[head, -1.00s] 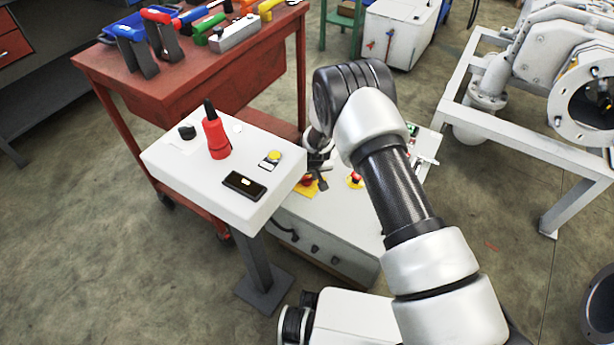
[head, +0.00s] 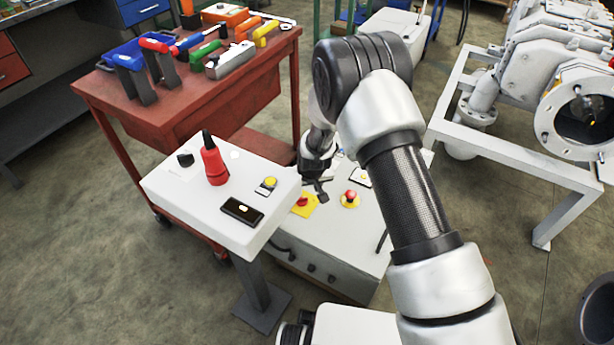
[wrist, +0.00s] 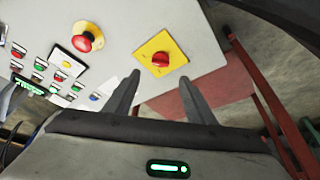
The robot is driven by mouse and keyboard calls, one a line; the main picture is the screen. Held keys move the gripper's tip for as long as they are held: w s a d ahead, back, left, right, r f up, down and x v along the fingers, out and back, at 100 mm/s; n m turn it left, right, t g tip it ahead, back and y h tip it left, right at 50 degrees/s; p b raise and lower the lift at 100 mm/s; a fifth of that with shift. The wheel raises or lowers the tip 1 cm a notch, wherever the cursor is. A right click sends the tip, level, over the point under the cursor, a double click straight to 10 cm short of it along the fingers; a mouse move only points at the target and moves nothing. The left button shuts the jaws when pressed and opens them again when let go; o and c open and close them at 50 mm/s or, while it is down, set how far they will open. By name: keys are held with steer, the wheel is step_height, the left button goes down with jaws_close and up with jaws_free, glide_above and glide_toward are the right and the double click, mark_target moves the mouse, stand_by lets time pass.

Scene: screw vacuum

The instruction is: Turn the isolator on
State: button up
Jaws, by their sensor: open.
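The isolator looks to be the red knob on a yellow square plate (head: 304,203), on top of a pale grey control box (head: 335,240). In the wrist view the red knob (wrist: 161,59) sits on its yellow plate just beyond my fingertips. I cannot tell its switch position. My gripper (head: 321,190) is open and empty, close to the knob and slightly right of it in the head view. In the wrist view its two fingers (wrist: 160,82) are spread apart, below the plate in the picture. I cannot tell the height gap.
A red button on a round yellow base (head: 350,198) is beside the isolator. Several small coloured buttons (wrist: 58,76) fill the panel's left in the wrist view. A white pedestal (head: 225,222) with a red tool stands close left. A red tool cart (head: 215,110) is behind it.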

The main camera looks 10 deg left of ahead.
steer(key=p+v, duration=0.1)
steer(key=v, duration=0.6)
steer(key=shift+r, duration=0.15)
steer(key=shift+s, duration=0.1)
steer(key=s+d+r+m, duration=0.15)
steer(key=d+r, duration=0.25)
steer(key=r, duration=0.4)
steer(key=s+d+r+t, duration=0.1)
steer(key=s+d+r, duration=0.1)
steer(key=d+r, duration=0.5)
steer(key=s+d+r+m, duration=0.1)
steer(key=d+r, duration=0.1)
steer(key=r, duration=0.8)
steer(key=s+d+r+m+h, duration=0.1)
steer(key=s+d+r, duration=0.55)
steer(key=s, duration=0.45)
steer(key=s+d+r+m+h, duration=0.1)
steer(key=s+d+r+m, duration=0.1)
steer(key=s+d+r, duration=0.65)
step_height(320, 180, up, 20)
steer(key=s+a+p, duration=0.2)
steer(key=p, duration=2.1)
steer(key=shift+s+t, duration=0.2)
steer(key=shift+t, duration=0.1)
